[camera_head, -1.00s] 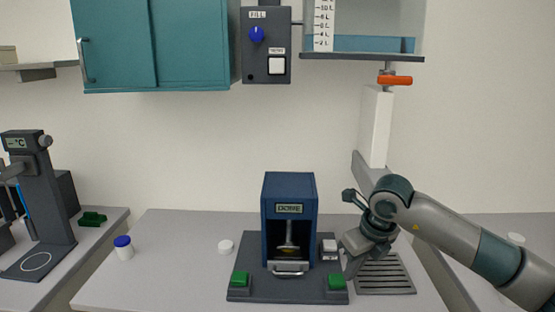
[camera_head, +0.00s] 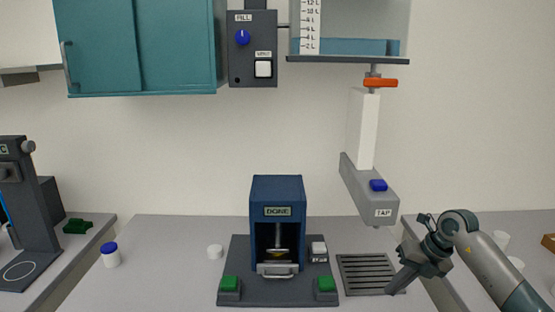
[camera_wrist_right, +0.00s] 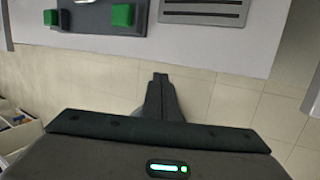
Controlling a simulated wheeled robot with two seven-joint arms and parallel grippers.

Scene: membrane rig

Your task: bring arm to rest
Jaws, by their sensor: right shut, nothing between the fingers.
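My right gripper (camera_head: 393,289) is shut and empty, beside the right end of the slotted drain grate (camera_head: 360,287) in the head view. Its arm comes in from the lower right. In the right wrist view the shut fingers (camera_wrist_right: 160,78) point toward the table edge, over the floor, and hold nothing. My left gripper is not in view.
A blue press marked DONE (camera_head: 277,190) stands on a dark base with two green buttons (camera_head: 229,283). A grey tap unit (camera_head: 362,192) overhangs the grate. A blue-capped bottle (camera_head: 110,256) and a white disc (camera_head: 215,252) stand to the left.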

